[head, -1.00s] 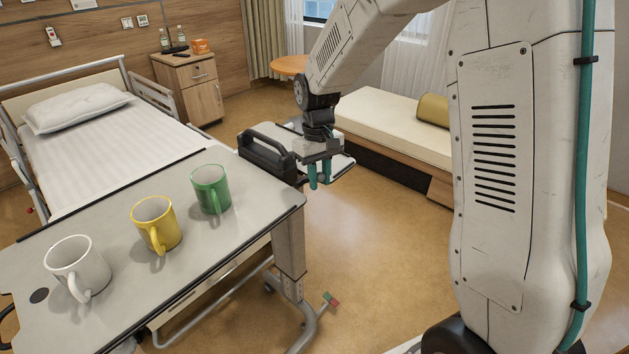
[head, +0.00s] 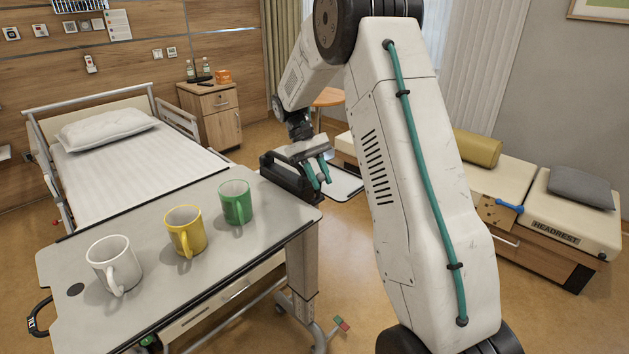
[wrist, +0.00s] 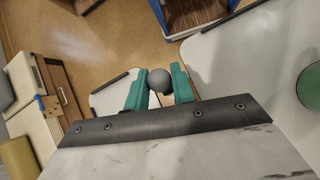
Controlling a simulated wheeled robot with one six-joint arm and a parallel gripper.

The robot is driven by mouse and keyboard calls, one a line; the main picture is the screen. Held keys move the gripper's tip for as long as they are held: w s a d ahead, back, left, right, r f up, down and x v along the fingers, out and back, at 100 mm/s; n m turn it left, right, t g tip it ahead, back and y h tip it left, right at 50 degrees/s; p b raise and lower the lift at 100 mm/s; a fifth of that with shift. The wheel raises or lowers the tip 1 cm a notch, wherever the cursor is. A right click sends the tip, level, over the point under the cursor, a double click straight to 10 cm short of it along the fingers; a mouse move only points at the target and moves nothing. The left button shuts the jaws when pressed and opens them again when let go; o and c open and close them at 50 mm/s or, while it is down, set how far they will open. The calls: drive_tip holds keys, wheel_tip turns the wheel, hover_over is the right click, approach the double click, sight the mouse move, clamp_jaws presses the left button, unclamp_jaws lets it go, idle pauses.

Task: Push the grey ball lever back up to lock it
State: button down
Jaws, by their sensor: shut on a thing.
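The grey ball (wrist: 159,80) of the lever shows in the wrist view, between the tips of my gripper's two teal fingers. My gripper (wrist: 160,86) is shut on it. The lever's arm and pivot are hidden, so its angle cannot be told. In the head view my gripper (head: 319,173) is tilted, just past the far right corner of the overbed table (head: 150,262); the ball cannot be made out there.
White, yellow (head: 185,231) and green mugs stand on the table. A black handled box (head: 287,180) is close to my gripper. A couch with a blue handle (head: 508,206) on a wooden plate is at right. The bed (head: 130,160) is at left. Some floor is clear.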

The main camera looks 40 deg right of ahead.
drive_tip(key=shift+w, duration=0.45)
drive_tip(key=shift+w+a, duration=0.1)
drive_tip(key=c, duration=1.2)
unclamp_jaws()
drive_tip(key=v, duration=0.7)
drive_tip(key=shift+w+r, duration=0.2)
drive_tip(key=shift+r, duration=0.1)
